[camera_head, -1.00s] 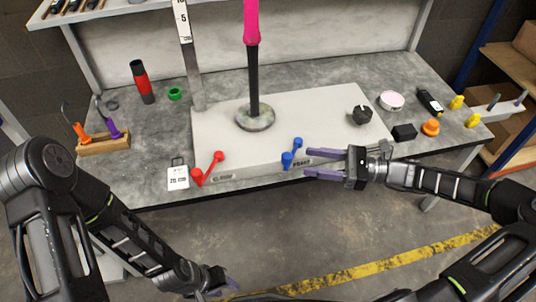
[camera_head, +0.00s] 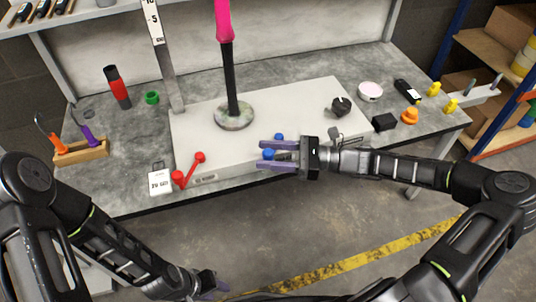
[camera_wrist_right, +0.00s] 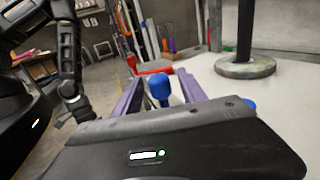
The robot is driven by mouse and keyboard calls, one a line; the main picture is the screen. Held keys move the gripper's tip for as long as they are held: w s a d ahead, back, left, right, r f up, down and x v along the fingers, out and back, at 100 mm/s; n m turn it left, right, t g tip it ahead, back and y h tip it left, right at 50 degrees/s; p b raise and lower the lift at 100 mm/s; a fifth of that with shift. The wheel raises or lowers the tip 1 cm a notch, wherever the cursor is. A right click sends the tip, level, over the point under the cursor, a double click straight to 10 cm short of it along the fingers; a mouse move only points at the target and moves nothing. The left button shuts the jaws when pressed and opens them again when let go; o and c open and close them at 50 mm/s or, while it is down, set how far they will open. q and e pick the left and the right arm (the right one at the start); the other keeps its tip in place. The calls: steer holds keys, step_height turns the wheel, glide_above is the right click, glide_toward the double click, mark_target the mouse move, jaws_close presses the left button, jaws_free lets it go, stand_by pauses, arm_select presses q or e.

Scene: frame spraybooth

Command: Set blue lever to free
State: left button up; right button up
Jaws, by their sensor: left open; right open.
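The blue lever has two blue knobs at the front edge of the white platform. In the head view its near knob (camera_head: 268,154) shows between the fingers of my right gripper (camera_head: 262,155), and its far knob (camera_head: 279,137) shows just beyond them. My right gripper is open; whether it touches the lever I cannot tell. In the right wrist view the blue knob (camera_wrist_right: 159,88) stands between the two purple fingers, with another blue part (camera_wrist_right: 249,104) to the right. The lever's label is hidden by the gripper. My left gripper (camera_head: 215,290) is open, low at the bottom, away from the bench.
A red lever (camera_head: 189,170) stands left of the blue one on the platform (camera_head: 290,105). A pole on a round base (camera_head: 234,117) rises behind. A white tag (camera_head: 160,180), a black knob (camera_head: 341,105) and a black block (camera_head: 384,122) are nearby.

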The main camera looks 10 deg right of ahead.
steer(key=shift+a, duration=0.1)
steer(key=shift+c, duration=0.4)
jaws_close()
stand_by(1.0)
